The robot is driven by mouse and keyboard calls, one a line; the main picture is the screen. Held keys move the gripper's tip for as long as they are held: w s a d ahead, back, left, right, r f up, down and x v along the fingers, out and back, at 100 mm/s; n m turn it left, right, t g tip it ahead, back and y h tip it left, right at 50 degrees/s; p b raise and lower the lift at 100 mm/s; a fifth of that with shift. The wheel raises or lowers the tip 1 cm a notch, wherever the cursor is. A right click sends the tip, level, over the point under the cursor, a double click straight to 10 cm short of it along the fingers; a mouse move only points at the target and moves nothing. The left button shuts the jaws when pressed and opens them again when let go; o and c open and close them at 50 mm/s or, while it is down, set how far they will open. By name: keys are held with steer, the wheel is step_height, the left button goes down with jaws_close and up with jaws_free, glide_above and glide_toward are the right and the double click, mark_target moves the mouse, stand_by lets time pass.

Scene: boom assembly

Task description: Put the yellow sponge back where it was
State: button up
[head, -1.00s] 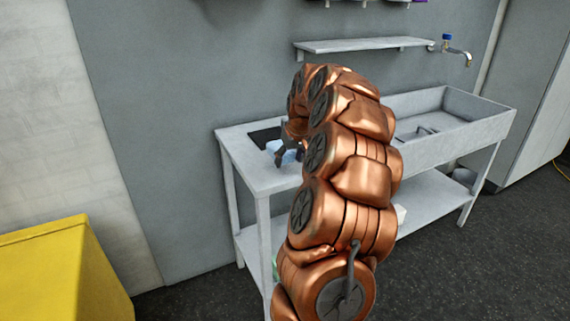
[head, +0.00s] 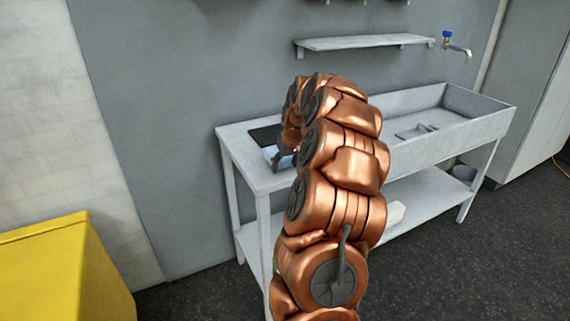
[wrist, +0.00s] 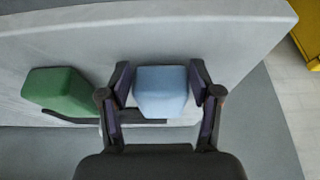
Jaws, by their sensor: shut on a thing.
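My gripper (wrist: 160,85) is shut on a light blue sponge-like block (wrist: 160,92), with one finger on each side of it in the wrist view. In the head view my gripper (head: 283,157) is over the left end of the grey sink bench (head: 262,178), and a bit of the blue block (head: 270,152) shows beside it. A green block (wrist: 60,92) is to the left of my gripper in the wrist view, by a dark flat piece. I see no yellow sponge in either view. My arm hides part of the bench.
A dark flat piece (head: 266,134) lies at the bench's back left. The sink basin (head: 470,112) is at the right, with a tap (head: 457,47) above. A wall shelf (head: 365,44) hangs behind. A yellow box (head: 60,270) stands at the lower left.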

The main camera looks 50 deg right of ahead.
steer(key=o, duration=1.1)
steer(key=shift+f, duration=0.1)
steer(key=b+v, duration=0.1)
steer(key=v, duration=1.1)
steer(key=s+a+f+n+g+y, duration=0.1)
steer(key=s+a+n, duration=0.15)
steer(key=a, duration=1.25)
steer(key=s+a+f+n+g+y, duration=0.1)
steer(key=s+a, duration=0.3)
steer(key=a, duration=1)
steer(key=s+a+f+g, duration=0.1)
steer(key=s+a+f, duration=0.2)
steer(key=s, duration=0.4)
steer(key=s+a+f+g, duration=0.1)
steer(key=s+a+f, duration=0.2)
steer(key=s, duration=0.5)
steer(key=s+a+f+g, duration=0.2)
steer(key=s+a+f, duration=0.1)
steer(key=s+a, duration=0.2)
steer(key=shift+s+a+h, duration=0.15)
steer(key=shift+s+a, duration=0.05)
steer(key=shift+s, duration=0.5)
steer(key=shift+s+a+h, duration=0.15)
steer(key=shift+s+a, duration=0.05)
steer(key=shift+s, duration=0.45)
